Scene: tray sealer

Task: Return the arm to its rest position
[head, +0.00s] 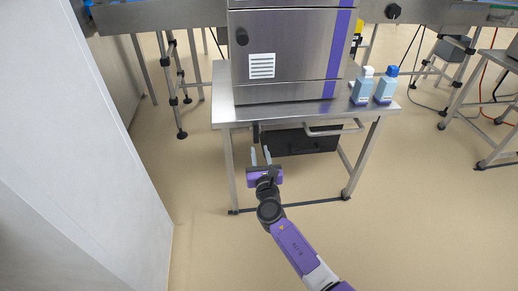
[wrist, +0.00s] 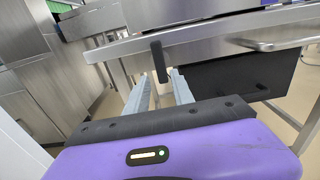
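My gripper (head: 261,156) is at the end of my purple and black arm, in front of the steel table, a little below the level of its top. It also shows in the wrist view (wrist: 161,88), with two pale grey fingers pointing forward and a clear gap between them. The gripper is open and nothing is held between the fingers. A black handle (wrist: 159,61) hangs from the table's front edge just beyond the fingertips; I cannot tell whether they touch it. My arm reaches forward from the bottom of the head view.
The steel table (head: 224,112) carries a steel machine cabinet (head: 290,45) and two blue bottles, one white-capped (head: 362,88), one blue-capped (head: 386,87). A black box (head: 305,140) sits under the tabletop. A pale wall (head: 75,150) stands left. Floor (head: 430,210) at right is clear.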

